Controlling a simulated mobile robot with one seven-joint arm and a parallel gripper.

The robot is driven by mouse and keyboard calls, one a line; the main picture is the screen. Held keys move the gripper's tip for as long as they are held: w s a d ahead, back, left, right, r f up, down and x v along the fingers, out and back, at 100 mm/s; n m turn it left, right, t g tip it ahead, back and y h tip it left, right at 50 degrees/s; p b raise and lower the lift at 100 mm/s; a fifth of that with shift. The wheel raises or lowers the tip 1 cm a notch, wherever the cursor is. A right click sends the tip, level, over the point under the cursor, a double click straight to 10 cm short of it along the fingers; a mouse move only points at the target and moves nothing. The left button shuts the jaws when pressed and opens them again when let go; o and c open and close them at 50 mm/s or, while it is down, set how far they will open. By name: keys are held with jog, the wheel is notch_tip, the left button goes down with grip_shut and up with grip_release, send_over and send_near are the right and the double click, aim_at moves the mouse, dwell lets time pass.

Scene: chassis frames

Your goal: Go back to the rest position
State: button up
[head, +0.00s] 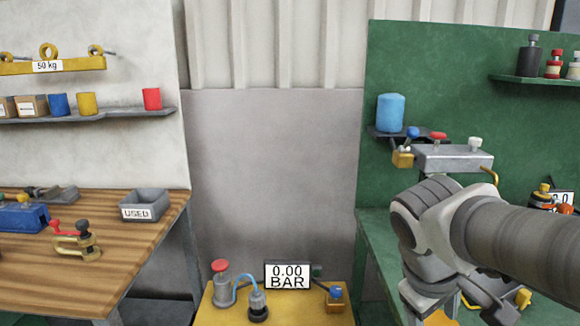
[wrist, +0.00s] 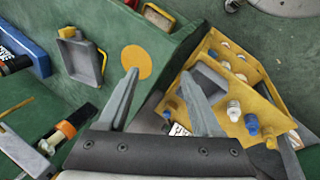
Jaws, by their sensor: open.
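My gripper (wrist: 158,78) is open in the wrist view, with its two grey fingers spread apart and nothing visible between them. The fingers point over a green surface (wrist: 165,55), near a flat yellow disc (wrist: 136,61) and a yellow rack (wrist: 282,98) holding white and blue knobbed fittings. Whether the fingertips touch anything I cannot tell. In the head view my arm reaches in from the right over the green bench, and its links hide much of what lies below; the fingers are not clearly visible there.
In the wrist view, a grey plate (wrist: 82,62) with a yellow tab and a black-and-orange item (wrist: 60,134) lie at left. In the head view, a green bench (head: 376,232), a grey block with knobs (head: 445,158) and a yellow gauge stand (head: 225,316) are near my arm.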

jog(key=s+a+m+t+y, duration=0.3)
jog(key=s+a+m+y, duration=0.15)
jog(key=a, duration=0.25)
notch_tip(320, 180, up, 15)
jog(key=p, duration=1.4)
jog(key=shift+s+r+h+p, duration=0.15)
jog(key=shift+s+h+p, duration=0.2)
jog(key=shift+p, duration=0.05)
jog(key=shift+c, duration=1.3)
